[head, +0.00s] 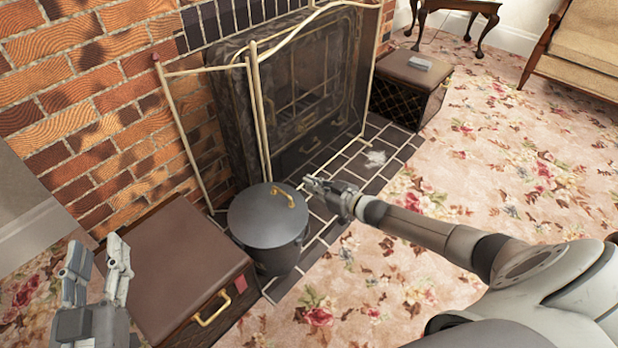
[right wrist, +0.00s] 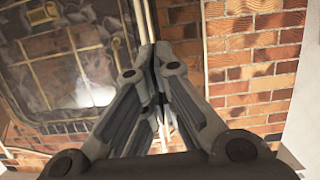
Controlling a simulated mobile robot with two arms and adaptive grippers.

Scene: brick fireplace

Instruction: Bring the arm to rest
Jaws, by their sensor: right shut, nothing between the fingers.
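My right gripper (head: 312,184) is held out on my right arm, close to the lidded dark pot (head: 268,222) and to the right of its brass lid handle. It is apart from the handle as far as I can tell. In the right wrist view its fingers (right wrist: 152,52) are together with nothing between them. My left gripper (head: 94,250) is at the lower left, in front of the brown box's left side. Its two fingers stand apart and nothing shows between them.
A brown box (head: 172,262) with a brass handle stands left of the pot. A brass-framed screen (head: 262,110) stands before the fireplace (head: 310,85). Another box (head: 412,78) with a small grey item on top is at the back. Floral carpet (head: 500,150) is open at right.

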